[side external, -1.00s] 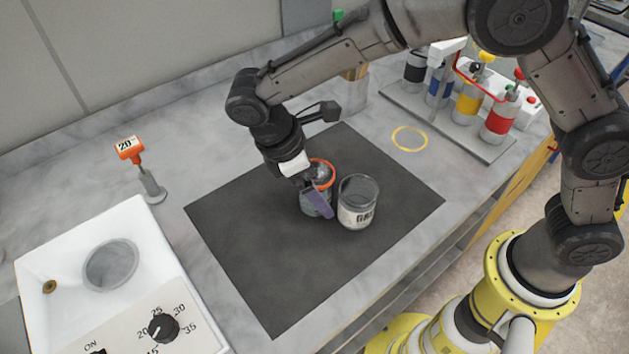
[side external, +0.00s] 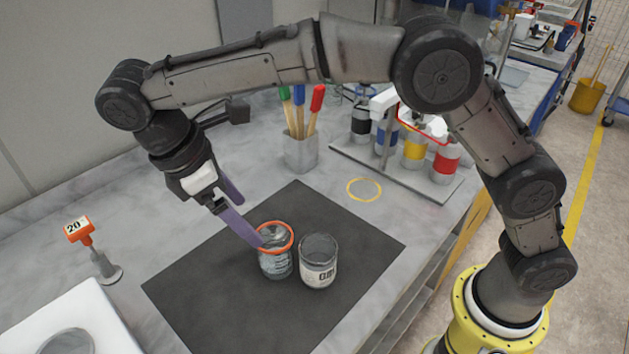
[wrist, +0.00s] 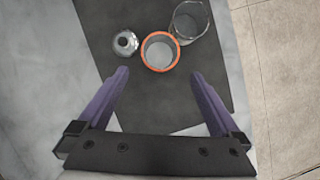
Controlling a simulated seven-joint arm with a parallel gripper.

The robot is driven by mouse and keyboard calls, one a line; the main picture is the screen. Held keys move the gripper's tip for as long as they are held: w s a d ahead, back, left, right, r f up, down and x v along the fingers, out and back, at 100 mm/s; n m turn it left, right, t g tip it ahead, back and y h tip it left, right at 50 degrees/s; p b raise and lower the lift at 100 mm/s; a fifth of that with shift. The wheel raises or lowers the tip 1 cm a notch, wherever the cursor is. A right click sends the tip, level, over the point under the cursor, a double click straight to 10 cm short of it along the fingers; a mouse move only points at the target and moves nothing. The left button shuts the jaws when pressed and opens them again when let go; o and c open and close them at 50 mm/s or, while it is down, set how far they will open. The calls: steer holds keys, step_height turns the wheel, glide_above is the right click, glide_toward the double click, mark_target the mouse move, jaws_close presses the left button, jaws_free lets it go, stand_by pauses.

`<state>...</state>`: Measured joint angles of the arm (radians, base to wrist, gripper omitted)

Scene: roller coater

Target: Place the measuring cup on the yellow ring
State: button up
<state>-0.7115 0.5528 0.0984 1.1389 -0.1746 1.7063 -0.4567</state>
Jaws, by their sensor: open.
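A clear cup with an orange rim (side external: 275,262) and grey markings stands upright on the dark mat (side external: 205,290). A clear glass beaker (side external: 318,262) with a white label stands close on its right. I take the orange-rimmed one as the measuring cup, but am not certain. My gripper (side external: 249,222) is open and empty, its purple fingers at the orange-rimmed cup's upper left. In the wrist view, the orange rim (wrist: 160,50) lies ahead, between the lines of the fingers; I cannot tell if they touch. The yellow ring (side external: 364,200) lies flat on the bench, its middle clear.
A shiny round metal object (wrist: 125,43) stands left of the orange rim in the wrist view. Behind are a holder (side external: 302,152) with coloured handles and a rack (side external: 400,165) of colour-banded bottles. An orange "20" sign (side external: 79,228) stands left. The mat's front is clear.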

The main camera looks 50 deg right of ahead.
steer(key=s+d+r+m+t+y, duration=0.1)
steer(key=s+d+r+m+y, duration=0.2)
steer(key=d, duration=0.5)
steer(key=s+d+r+m+t, duration=0.2)
steer(key=s+d+r+m, duration=0.15)
steer(key=d, duration=0.45)
steer(key=s+d+f+m+t+y, duration=0.1)
steer(key=s+d+f+m+t, duration=0.3)
steer(key=s+d+m, duration=0.3)
steer(key=s+d, duration=0.3)
steer(key=s, duration=0.3)
steer(key=shift+s, duration=0.15)
steer(key=shift+d+f, duration=0.1)
